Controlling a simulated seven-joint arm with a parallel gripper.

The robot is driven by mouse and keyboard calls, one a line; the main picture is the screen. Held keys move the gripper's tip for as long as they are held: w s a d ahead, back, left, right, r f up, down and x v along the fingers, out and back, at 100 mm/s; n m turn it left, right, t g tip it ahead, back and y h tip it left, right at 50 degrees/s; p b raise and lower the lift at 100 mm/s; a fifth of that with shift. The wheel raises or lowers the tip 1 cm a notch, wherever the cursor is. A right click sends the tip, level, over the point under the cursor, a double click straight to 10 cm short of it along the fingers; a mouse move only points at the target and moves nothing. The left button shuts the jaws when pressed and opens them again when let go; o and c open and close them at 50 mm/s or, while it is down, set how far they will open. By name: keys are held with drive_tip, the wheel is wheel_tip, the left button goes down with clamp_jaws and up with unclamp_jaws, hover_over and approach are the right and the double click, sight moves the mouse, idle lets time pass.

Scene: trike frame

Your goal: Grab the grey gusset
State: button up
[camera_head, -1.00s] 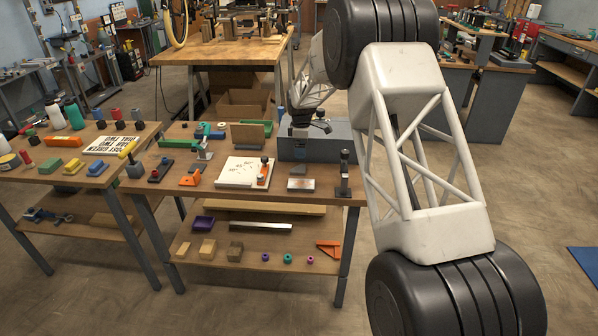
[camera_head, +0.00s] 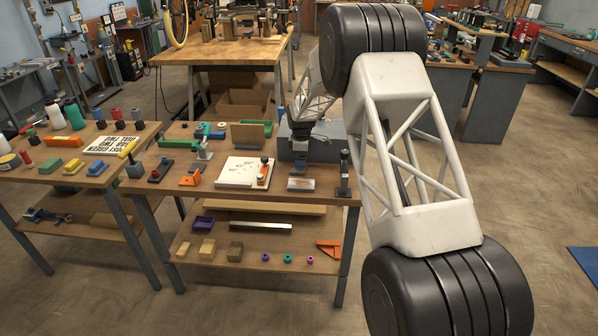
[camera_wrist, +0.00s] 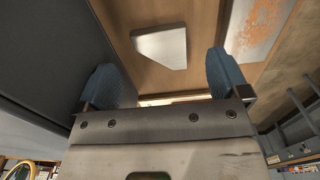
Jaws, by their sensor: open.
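The grey gusset (camera_wrist: 160,47), a flat pale plate with a cut corner, lies on the wooden table top in the wrist view. My gripper (camera_wrist: 165,75) is open, its two blue fingers standing apart on either side of the gusset's line in that view. The fingers look empty, and the gusset shows beyond their tips. In the head view my gripper (camera_head: 300,168) points down over the right part of the middle table and hides most or all of the gusset. I cannot tell the exact height left between them.
A rust-marked plate (camera_head: 301,184) lies just in front of my gripper. A grey box (camera_head: 330,150) stands close behind, and a dark upright tool (camera_head: 344,172) stands to the right. A white board (camera_head: 238,172) with an orange-and-dark tool (camera_head: 263,172) lies to the left.

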drive_tip(key=shift+f, duration=2)
drive_tip(key=c, duration=1.2)
drive_tip(key=shift+r, duration=1.7)
drive_tip(key=shift+s+d+r, duration=0.1)
drive_tip(key=shift+s+r, duration=0.05)
drive_tip(key=shift+s, duration=0.15)
drive_tip(key=s+d, duration=0.1)
drive_tip(key=s, duration=0.4)
drive_tip(key=s+d+r, duration=0.1)
drive_tip(key=s, duration=0.4)
drive_tip(key=s+d, duration=0.1)
drive_tip(key=s, duration=0.4)
drive_tip(key=shift+d+r, duration=0.15)
drive_tip(key=shift+d, duration=0.25)
